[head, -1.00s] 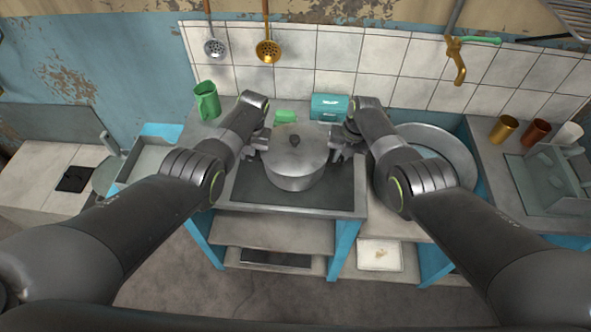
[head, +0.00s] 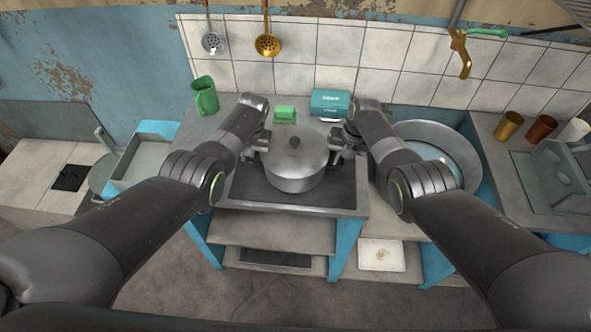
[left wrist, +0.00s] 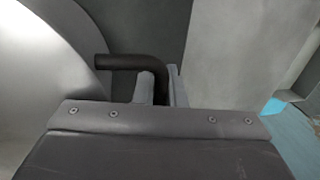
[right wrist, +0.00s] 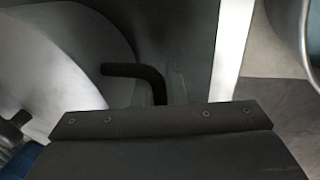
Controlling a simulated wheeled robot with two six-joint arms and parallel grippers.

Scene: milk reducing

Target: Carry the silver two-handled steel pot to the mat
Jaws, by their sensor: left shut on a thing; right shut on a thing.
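The silver steel pot (head: 296,172) has a lid with a dark knob and is upright over a dark rectangular panel (head: 340,196) on the counter. I cannot tell whether its base touches the panel, or whether that panel is the mat. My left gripper (head: 259,144) is shut on the pot's left handle, a dark bent bar in the left wrist view (left wrist: 130,62). My right gripper (head: 337,146) is shut on the right handle, which shows in the right wrist view (right wrist: 135,70).
A green sponge (head: 285,114) and a teal box (head: 330,103) stand behind the pot. A large metal basin (head: 465,150) is close on the right. A small dark square (head: 68,178) lies on the left counter.

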